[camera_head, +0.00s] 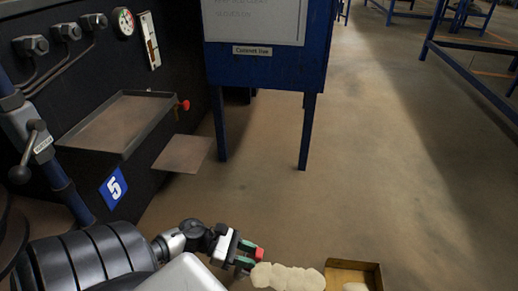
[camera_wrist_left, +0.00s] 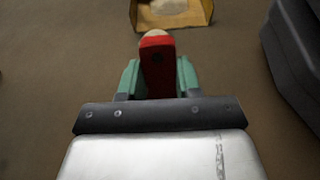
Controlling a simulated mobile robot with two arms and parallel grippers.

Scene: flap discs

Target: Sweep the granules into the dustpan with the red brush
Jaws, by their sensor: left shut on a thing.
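My left gripper (camera_head: 246,253) is shut on the red handle of the brush (camera_head: 259,254), low in the head view. In the left wrist view the red brush (camera_wrist_left: 157,62) sits between the green fingers (camera_wrist_left: 158,78), with a cream end beyond it. A pale lumpy mass (camera_head: 288,278) runs from the brush toward the dustpan in the head view; I cannot tell whether it is bristles or granules. The tan dustpan (camera_head: 374,272) is at the bottom edge, right of the brush. Pale granules (camera_wrist_left: 168,7) lie in the dustpan (camera_wrist_left: 206,14) in the left wrist view. My right gripper is out of view.
A blue-legged cabinet (camera_head: 266,70) stands behind, beyond the brush. A dark machine with a tray (camera_head: 118,122) and a red knob fills the left side. Blue racks (camera_head: 470,80) stand at the far right. The brown floor (camera_head: 400,170) between is clear.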

